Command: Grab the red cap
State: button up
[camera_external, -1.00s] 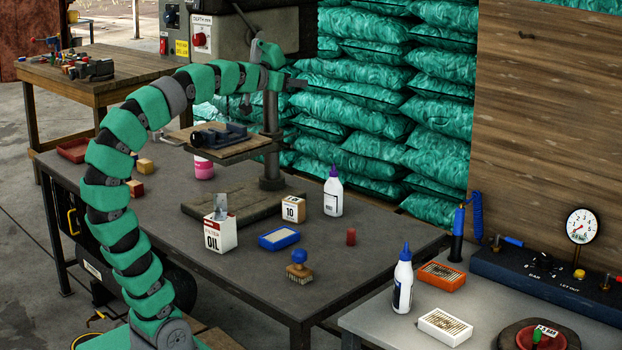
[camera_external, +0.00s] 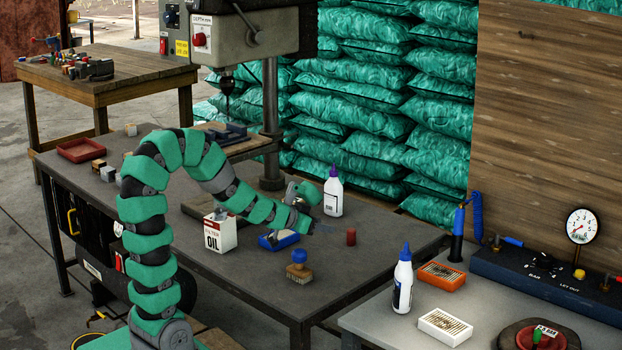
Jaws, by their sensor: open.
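The small red cap (camera_external: 351,237) stands upright on the dark workbench, near its right side. My gripper (camera_external: 326,228) is low over the bench, just left of the cap and pointing toward it. Its jaws are open and look empty, with a small gap between them and the cap. The jaws are small in this view, so their exact height above the bench is hard to tell.
A white bottle with a purple tip (camera_external: 333,192) stands behind the cap. A brush with a blue knob (camera_external: 299,268) is in front, and an oil box (camera_external: 220,233) is left. Bench right of the cap is clear.

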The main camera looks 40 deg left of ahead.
aim_at(348, 231)
jog(key=shift+p+x, duration=1)
jog(key=shift+x, duration=0.1)
jog(key=shift+w+f+p, duration=0.1)
jog(key=shift+w+p, duration=0.55)
jog(key=shift+p, duration=0.55)
jog(key=shift+w+d+f+p, duration=0.15)
jog(key=shift+w+f+p, duration=0.25)
jog(key=shift+p, duration=0.7)
jog(key=shift+b+x, duration=0.3)
jog(key=shift+x, duration=1.55)
jog(key=b+x, duration=0.1)
jog(key=x, duration=0.4)
jog(key=shift+f, duration=0.1)
jog(key=c, duration=1)
